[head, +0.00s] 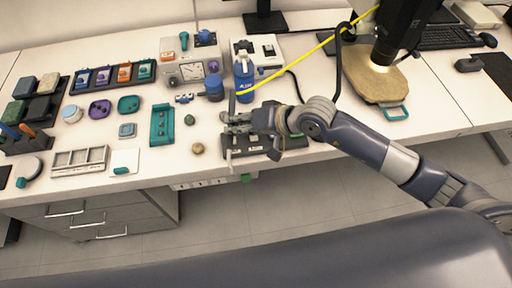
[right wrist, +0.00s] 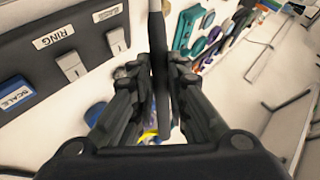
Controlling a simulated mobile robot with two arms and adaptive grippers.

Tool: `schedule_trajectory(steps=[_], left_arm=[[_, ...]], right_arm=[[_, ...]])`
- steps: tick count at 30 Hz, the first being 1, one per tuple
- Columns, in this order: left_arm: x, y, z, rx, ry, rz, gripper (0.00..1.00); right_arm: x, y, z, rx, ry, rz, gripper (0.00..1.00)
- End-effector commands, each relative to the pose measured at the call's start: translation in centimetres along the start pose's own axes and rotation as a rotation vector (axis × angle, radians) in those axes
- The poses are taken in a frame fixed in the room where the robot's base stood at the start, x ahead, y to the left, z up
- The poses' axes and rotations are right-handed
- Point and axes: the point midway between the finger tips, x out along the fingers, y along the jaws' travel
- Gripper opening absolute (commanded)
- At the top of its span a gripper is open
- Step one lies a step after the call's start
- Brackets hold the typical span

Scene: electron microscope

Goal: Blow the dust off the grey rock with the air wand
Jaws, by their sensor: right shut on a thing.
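My right gripper (head: 236,122) is above the front edge of the bench, over a dark control panel. It is shut on a thin grey rod, which looks like the air wand (head: 230,108); the rod also runs up between the fingers in the right wrist view (right wrist: 158,60). A yellow hose (head: 290,71) comes down from the upper right to near the wand's upper end. A small greyish-tan rock (head: 198,148) lies on the bench left of the gripper, apart from it. I cannot tell whether it is the grey rock, and dust is too small to see. My left gripper is not in view.
The control panel (head: 262,141) has switches labelled RING and SCALE in the right wrist view (right wrist: 55,38). A blue bottle (head: 243,84) stands behind the gripper. A green lump (head: 190,119) and a teal tray (head: 162,124) lie left. The microscope (head: 398,30) stands right over a tan plate (head: 375,78).

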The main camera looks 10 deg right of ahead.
Motion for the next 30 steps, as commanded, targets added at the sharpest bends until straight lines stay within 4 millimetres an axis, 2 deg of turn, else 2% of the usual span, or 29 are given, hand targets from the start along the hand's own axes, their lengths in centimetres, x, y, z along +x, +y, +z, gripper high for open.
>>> schedule_trajectory(steps=[8, 12, 18, 24, 30], left_arm=[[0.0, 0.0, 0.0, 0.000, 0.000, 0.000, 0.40], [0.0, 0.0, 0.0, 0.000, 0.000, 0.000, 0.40], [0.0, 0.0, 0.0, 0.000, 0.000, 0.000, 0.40], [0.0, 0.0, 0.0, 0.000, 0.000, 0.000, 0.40], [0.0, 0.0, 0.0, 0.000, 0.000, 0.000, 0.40]], right_arm=[[-0.8, 0.1, -7.4, 0.080, 0.333, -0.242, 0.00], [-2.4, 1.6, -11.2, 0.113, 0.529, -0.307, 0.00], [-5.4, 4.9, -15.0, 0.145, 0.781, -0.325, 0.00], [-7.4, 7.1, -16.5, 0.155, 0.915, -0.309, 0.00], [-6.5, 7.6, -16.1, 0.155, 0.932, -0.306, 0.00]])
